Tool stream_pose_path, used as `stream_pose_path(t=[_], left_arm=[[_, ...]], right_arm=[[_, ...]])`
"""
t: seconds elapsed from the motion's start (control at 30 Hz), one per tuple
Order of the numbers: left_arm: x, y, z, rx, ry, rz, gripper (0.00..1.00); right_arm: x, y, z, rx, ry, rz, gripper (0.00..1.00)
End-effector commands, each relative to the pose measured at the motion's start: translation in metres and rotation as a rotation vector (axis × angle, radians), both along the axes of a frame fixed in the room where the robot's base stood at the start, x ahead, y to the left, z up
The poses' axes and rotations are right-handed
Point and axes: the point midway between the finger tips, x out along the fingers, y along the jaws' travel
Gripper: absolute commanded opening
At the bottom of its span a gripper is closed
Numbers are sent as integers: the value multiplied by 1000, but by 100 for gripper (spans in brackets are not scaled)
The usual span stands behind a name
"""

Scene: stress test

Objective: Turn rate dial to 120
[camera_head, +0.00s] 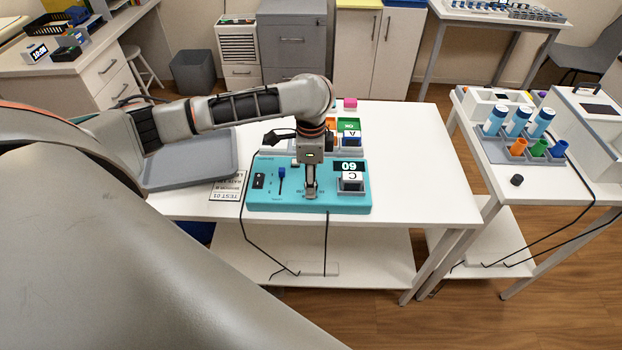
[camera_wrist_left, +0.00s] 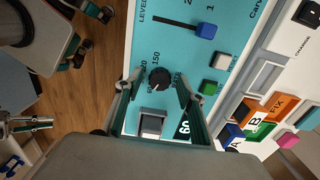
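The teal panel (camera_head: 270,198) lies on the white table. Its black rate dial (camera_wrist_left: 158,78) shows in the wrist view, with a printed scale around it; 150 is legible above it. The dial is hidden behind my gripper in the head view. The display (camera_head: 348,166) reads 60; it is partly visible in the wrist view (camera_wrist_left: 184,127). My left gripper (camera_head: 310,194) points down over the panel. In the wrist view its two fingers (camera_wrist_left: 160,84) are apart, one on each side of the dial, with gaps visible between fingertips and knob.
Lettered blocks (camera_head: 349,128) lie behind. A grey tray (camera_head: 190,165) is to the left; the table's right side is clear.

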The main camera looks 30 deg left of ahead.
Motion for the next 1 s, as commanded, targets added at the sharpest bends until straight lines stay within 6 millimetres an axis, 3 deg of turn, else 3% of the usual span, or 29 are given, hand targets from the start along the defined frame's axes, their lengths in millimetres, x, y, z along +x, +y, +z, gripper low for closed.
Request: stream_pose_path(t=[0.03,0.13,0.17,0.57,1.0], left_arm=[[0,0,0,0,0,0,28],[0,0,0,0,0,0,2],[0,0,0,0,0,0,0],[1,0,1,1,-1,-49,0],[1,0,1,0,-1,-385,0]], right_arm=[[0,1,0,2,0,-1,21],[0,1,0,2,0,-2,21],[0,1,0,2,0,-2,21],[0,-4,0,-5,-1,-1,21],[0,-7,0,-12,-1,2,21]])
